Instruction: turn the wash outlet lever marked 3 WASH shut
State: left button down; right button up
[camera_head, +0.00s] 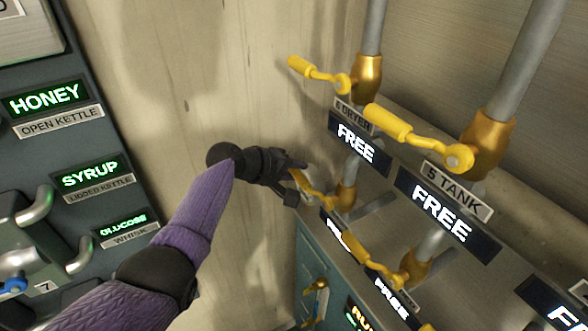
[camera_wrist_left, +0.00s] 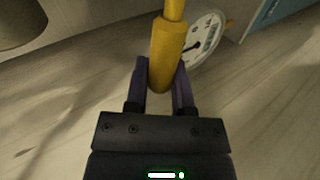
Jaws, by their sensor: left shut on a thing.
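The same yellow handle (camera_wrist_left: 166,52) stands between the two fingers of my left gripper (camera_wrist_left: 162,75) in the left wrist view, with a finger on each side. The lever's yellow valve body (camera_head: 347,190) is on a grey pipe. The number plate for this lever is hidden or unreadable, so I cannot read 3 WASH. My right gripper is not in view.
Close by are the 6 DRYER lever (camera_head: 322,75), the 5 TANK lever (camera_head: 405,128) and another yellow lever (camera_head: 372,255). FREE displays (camera_head: 440,216) line the ledge. A panel (camera_head: 35,170) reading HONEY and SYRUP stands left. A round gauge (camera_wrist_left: 208,34) is behind the held handle.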

pick_arm(q)
jog(key=shift+f+n+g+b, duration=0.4)
jog(key=shift+f+b, duration=0.25)
jog(key=shift+f, duration=0.1)
jog(key=shift+c, duration=2.4)
grip_release()
jog(key=p+v, duration=0.3)
jog(key=v, duration=0.7)
